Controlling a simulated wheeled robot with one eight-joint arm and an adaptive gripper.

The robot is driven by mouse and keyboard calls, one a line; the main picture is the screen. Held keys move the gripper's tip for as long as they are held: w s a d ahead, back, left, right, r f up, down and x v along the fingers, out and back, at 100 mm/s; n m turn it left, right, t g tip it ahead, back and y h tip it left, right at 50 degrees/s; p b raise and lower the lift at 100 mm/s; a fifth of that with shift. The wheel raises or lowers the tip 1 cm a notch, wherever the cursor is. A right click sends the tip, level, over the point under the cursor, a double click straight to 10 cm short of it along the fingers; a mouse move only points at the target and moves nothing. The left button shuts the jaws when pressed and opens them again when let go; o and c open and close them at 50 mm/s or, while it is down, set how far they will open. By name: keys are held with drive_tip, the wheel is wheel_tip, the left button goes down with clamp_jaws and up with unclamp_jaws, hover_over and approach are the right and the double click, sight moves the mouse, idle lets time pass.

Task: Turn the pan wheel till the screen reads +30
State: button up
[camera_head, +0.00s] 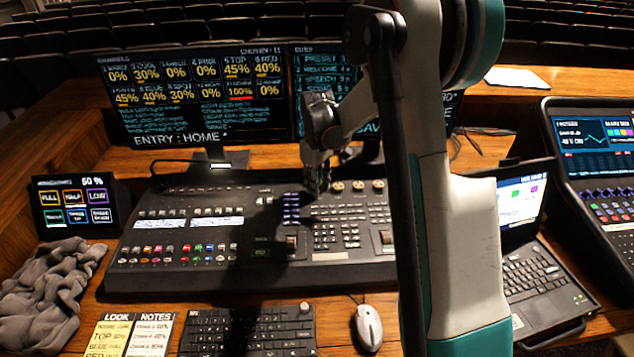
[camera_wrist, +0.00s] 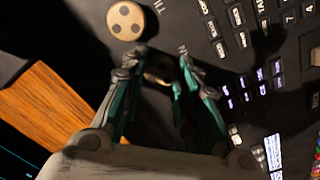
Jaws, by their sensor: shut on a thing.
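My gripper (camera_head: 318,190) points down at the left end of a row of round beige wheels on the mixing desk (camera_head: 270,225). In the wrist view its fingertips (camera_wrist: 163,60) are closed around the sides of one wheel, the pan wheel (camera_wrist: 158,74), mostly hidden between the fingers. A neighbouring beige wheel with dark dimples (camera_wrist: 125,20) stands free beside it. The left screen (camera_head: 195,95) shows percentages and "ENTRY: HOME". The right screen (camera_head: 325,75) is partly covered by my arm. I cannot read a pan value on either.
More wheels (camera_head: 358,186) stand right of my gripper. A small touch panel (camera_head: 75,205) and grey cloth (camera_head: 45,295) are at the left. A keyboard (camera_head: 245,330) and mouse (camera_head: 368,326) lie in front. A laptop (camera_head: 535,280) and a console (camera_head: 600,170) stand right.

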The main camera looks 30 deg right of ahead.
drive_tip(key=m, duration=0.5)
drive_tip(key=shift+m, duration=0.3)
drive_tip(key=shift+m+p, duration=0.4)
drive_tip(key=shift+m, duration=1.7)
drive_tip(key=o, duration=1.1)
wheel_tip(320, 180, up, 12)
